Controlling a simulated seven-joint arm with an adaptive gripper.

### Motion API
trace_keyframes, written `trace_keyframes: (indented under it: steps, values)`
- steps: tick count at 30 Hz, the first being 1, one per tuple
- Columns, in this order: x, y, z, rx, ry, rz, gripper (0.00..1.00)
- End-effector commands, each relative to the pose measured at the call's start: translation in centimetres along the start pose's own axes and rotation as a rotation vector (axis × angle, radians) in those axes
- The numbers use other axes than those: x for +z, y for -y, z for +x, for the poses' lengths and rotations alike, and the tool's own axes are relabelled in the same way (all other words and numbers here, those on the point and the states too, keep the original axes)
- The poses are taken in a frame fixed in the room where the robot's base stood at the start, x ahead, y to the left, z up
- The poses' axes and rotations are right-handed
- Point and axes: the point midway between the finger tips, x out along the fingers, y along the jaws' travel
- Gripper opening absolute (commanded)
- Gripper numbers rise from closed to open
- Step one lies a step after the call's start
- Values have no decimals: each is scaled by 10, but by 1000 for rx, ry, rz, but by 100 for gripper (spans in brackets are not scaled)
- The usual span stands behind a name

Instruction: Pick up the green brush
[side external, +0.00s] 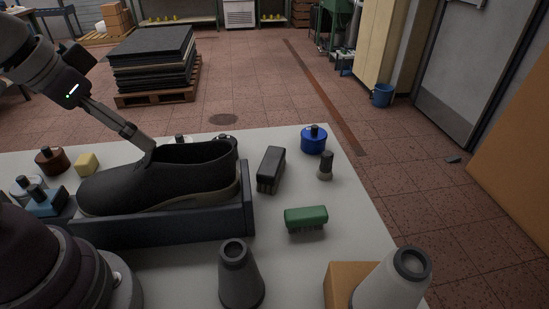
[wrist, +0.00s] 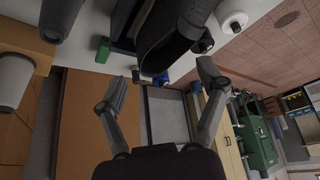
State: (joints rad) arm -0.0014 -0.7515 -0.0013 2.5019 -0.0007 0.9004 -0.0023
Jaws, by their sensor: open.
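The green brush (side external: 306,217) lies bristles down on the white table, right of the shoe tray, in the side view. In the wrist view, the green brush (wrist: 103,50) shows small at the upper left, beyond and outside the left finger. My gripper (side external: 143,140) is up at the left in the side view, by the far edge of the dark shoe, well away from the brush. In the wrist view my gripper (wrist: 160,88) has its fingers spread wide with nothing held between them. Its fingertips are partly hidden in the side view.
A dark shoe (side external: 165,178) sits in a raised grey tray (side external: 175,232) left of the brush. A black brush (side external: 271,168), a small dark-topped bottle (side external: 326,167) and a blue jar (side external: 313,142) stand behind. A grey cone (side external: 240,278) and white cone (side external: 392,280) stand in front.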

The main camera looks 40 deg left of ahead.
Motion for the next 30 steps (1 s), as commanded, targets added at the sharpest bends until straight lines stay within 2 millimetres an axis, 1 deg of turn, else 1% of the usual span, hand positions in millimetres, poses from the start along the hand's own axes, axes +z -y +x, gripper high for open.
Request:
trace_keyframes:
  steps: [9, 11, 12, 19, 21, 23, 25, 26, 27, 28, 29, 30]
  values:
    - [0, 0, 0, 1, -1, 2, 72]
    - [0, 0, 0, 1, -1, 2, 64]
    - [0, 0, 0, 1, -1, 2, 63]
    - [0, 0, 0, 1, -1, 2, 63]
    - [-3, 0, 2, -11, 7, -39, 63]
    - [-10, -1, 8, -39, 22, -149, 63]
    - [-23, -5, 21, -84, 43, -370, 63]
    - [-30, -9, 30, -100, 48, -487, 63]
    - [-38, -16, 42, -115, 56, -653, 63]
    - [-43, -22, 53, -119, 62, -782, 63]
    - [-48, -30, 63, -118, 71, -910, 63]
    - [-52, -41, 77, -114, 88, -1080, 63]
